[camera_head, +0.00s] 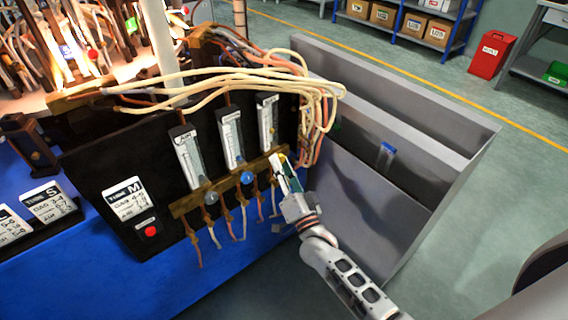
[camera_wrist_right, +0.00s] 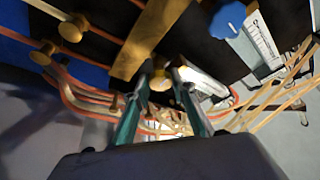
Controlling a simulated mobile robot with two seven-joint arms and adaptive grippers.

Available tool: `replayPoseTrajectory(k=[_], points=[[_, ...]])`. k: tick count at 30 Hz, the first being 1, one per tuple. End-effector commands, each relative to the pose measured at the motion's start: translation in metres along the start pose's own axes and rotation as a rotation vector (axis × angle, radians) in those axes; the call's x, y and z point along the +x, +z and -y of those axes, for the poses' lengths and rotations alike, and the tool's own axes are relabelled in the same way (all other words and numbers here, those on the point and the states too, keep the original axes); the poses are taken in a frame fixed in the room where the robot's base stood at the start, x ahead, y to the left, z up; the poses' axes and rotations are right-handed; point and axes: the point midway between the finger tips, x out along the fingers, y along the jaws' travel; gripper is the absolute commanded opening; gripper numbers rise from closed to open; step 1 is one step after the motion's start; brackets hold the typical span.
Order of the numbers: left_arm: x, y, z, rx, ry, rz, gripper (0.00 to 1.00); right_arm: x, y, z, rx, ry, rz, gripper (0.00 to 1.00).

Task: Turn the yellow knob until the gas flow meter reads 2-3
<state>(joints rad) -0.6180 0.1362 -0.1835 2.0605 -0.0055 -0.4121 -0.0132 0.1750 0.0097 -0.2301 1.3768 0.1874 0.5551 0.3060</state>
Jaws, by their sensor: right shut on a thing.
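The yellow knob (camera_head: 283,157) is at the right end of the brass bar, below the rightmost flow meter (camera_head: 267,122). My right gripper (camera_head: 284,163) reaches it from the lower right and is shut on it. In the right wrist view the yellow knob (camera_wrist_right: 160,82) sits between the two fingertips (camera_wrist_right: 162,76). The float and the reading on the rightmost meter are too small to make out. My left gripper is not in view.
A blue knob (camera_head: 247,177) and a grey knob (camera_head: 211,197) sit left along the brass bar (camera_head: 187,207). Pale hoses (camera_head: 315,88) loop close above my right gripper. A grey open bin (camera_head: 340,190) stands right of the panel. A red button (camera_head: 151,231) is lower left.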

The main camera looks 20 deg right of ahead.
Motion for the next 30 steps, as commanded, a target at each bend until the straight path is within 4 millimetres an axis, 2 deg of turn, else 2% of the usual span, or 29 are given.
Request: replayPoseTrajectory(k=[1, 10, 26, 27, 29, 30], points=[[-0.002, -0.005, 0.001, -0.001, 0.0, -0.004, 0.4, 0.002, -0.004, 0.004, 0.026, 0.007, -0.004, 0.03], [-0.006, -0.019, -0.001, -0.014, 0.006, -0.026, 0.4, 0.001, -0.002, 0.003, 0.134, 0.054, -0.002, 0.03], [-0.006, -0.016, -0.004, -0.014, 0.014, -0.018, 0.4, -0.001, 0.0, 0.001, 0.158, 0.066, 0.0, 0.03], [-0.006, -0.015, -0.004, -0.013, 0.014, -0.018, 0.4, -0.001, 0.0, 0.001, 0.158, 0.066, 0.0, 0.27], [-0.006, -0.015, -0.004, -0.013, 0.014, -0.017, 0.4, -0.001, 0.0, 0.001, 0.158, 0.066, 0.0, 0.41], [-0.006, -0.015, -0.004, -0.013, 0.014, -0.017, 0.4, -0.001, 0.0, 0.001, 0.158, 0.066, 0.0, 0.41]])
